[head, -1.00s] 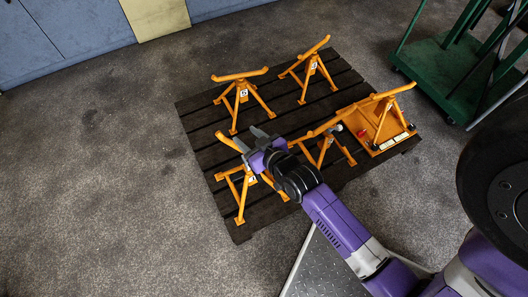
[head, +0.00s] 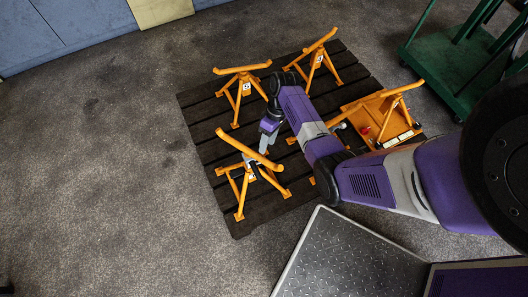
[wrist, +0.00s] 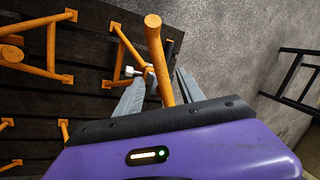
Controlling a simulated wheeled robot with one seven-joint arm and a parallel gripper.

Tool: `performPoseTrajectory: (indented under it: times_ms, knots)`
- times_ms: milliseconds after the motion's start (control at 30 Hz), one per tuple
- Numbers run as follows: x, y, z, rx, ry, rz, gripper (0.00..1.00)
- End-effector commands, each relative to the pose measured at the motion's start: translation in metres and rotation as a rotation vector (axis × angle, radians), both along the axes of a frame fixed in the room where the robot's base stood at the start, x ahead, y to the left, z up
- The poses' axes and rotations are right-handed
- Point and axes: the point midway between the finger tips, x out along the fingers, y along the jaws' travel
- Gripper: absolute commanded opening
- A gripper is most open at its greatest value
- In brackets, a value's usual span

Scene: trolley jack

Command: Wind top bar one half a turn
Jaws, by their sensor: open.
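The front-left orange stand has a slanting top bar (head: 234,143) on a tripod base (head: 241,190). A small label on its post is too small to read. My gripper (head: 265,143) is over the right part of this bar, with its grey fingers pointing down. In the wrist view the orange bar (wrist: 157,50) runs between my two spread fingers (wrist: 160,78), its round end towards the top. The fingers are open; I cannot tell whether either touches the bar. A pale-headed bolt (wrist: 130,71) shows beside the bar.
Two more orange stands (head: 242,71) (head: 317,51) stand behind on the dark slatted pallet (head: 200,135). Another stand and an orange jack (head: 391,130) are to the right, partly behind my arm. A green trolley (head: 450,65) is back right. Floor on the left is clear.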

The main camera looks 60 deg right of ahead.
Motion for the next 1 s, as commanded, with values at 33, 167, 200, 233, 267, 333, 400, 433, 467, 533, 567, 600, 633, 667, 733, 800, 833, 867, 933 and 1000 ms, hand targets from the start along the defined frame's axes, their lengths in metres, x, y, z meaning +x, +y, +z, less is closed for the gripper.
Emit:
performPoseTrajectory:
  times_ms: [33, 167, 200, 233, 267, 333, 400, 433, 467, 533, 567, 600, 633, 667, 733, 800, 833, 867, 933, 1000]
  knots:
    - [-0.001, 0.002, -0.004, 0.002, 0.000, 0.009, 0.46]
    - [0.000, 0.007, -0.019, 0.001, 0.000, 0.009, 0.46]
    - [0.000, 0.010, -0.026, 0.001, 0.000, 0.009, 0.46]
    - [0.000, 0.011, -0.030, 0.001, -0.001, 0.008, 0.46]
    - [0.000, 0.013, -0.035, 0.000, -0.001, 0.008, 0.46]
    - [0.001, 0.016, -0.045, 0.000, -0.001, 0.007, 0.46]
    - [0.001, 0.019, -0.054, -0.001, -0.002, 0.007, 0.46]
    - [0.001, 0.021, -0.058, -0.001, -0.002, 0.007, 0.46]
    - [0.002, 0.022, -0.061, -0.001, -0.003, 0.008, 0.46]
    - [0.002, 0.024, -0.066, -0.002, -0.003, 0.006, 0.46]
    - [0.002, 0.024, -0.068, -0.002, -0.003, 0.006, 0.46]
    - [0.002, 0.025, -0.070, -0.002, -0.004, 0.006, 0.46]
    - [0.002, 0.025, -0.071, -0.002, -0.004, 0.006, 0.46]
    - [0.002, 0.026, -0.071, -0.002, -0.004, 0.006, 0.46]
    - [0.002, 0.026, -0.072, -0.003, -0.004, 0.006, 0.46]
    - [0.002, 0.026, -0.072, -0.003, -0.004, 0.006, 0.46]
    - [0.002, 0.026, -0.072, -0.003, -0.004, 0.006, 0.46]
    - [0.002, 0.026, -0.072, -0.003, -0.004, 0.006, 0.46]
    - [0.002, 0.026, -0.072, -0.003, -0.004, 0.006, 0.44]
    - [0.002, 0.026, -0.072, -0.003, -0.004, 0.006, 0.30]
